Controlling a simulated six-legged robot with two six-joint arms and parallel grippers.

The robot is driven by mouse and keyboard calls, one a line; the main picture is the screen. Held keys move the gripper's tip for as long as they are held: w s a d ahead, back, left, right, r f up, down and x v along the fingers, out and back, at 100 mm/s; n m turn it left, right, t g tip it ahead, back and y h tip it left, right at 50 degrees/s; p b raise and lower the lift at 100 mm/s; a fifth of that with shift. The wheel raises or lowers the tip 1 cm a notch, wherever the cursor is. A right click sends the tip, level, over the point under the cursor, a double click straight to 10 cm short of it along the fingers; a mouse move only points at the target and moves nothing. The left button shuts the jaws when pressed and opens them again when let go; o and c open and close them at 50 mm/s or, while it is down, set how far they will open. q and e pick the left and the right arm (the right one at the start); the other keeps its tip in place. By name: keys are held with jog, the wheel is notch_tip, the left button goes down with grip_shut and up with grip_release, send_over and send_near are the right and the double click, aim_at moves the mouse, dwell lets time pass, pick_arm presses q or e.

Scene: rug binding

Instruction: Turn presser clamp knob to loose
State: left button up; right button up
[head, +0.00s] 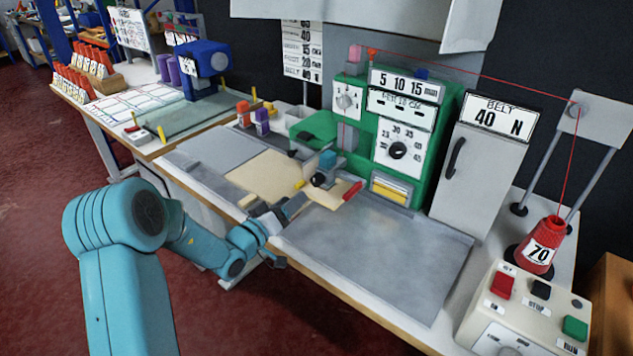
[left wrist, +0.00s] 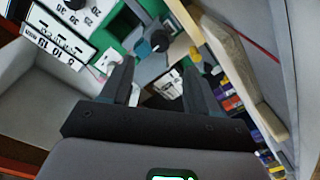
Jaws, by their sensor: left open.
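The presser clamp knob, small, round and dark (head: 318,180), sits by a blue block (head: 327,160) at the front of the green machine. In the left wrist view the dark knob (left wrist: 159,41) shows beyond my fingertips, just above the gap between them. My left gripper (head: 296,204) is just in front of the knob, low over the worktop. Its two dark fingers are apart and empty in the left wrist view (left wrist: 157,78). I cannot tell the knob's setting. My right gripper is in neither view.
The green machine (head: 448,135) carries a dial and number plates. A red lever (head: 352,191) and a small yellow part (head: 299,184) are close to the knob. A beige piece (head: 265,178) lies left of it. The grey worktop (head: 385,250) to the right is clear.

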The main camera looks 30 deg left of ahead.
aim_at(314, 182)
pick_arm(q)
jog(key=w, duration=1)
jog(key=shift+d+p, duration=0.2)
jog(key=shift+p, duration=0.2)
jog(key=c, duration=1)
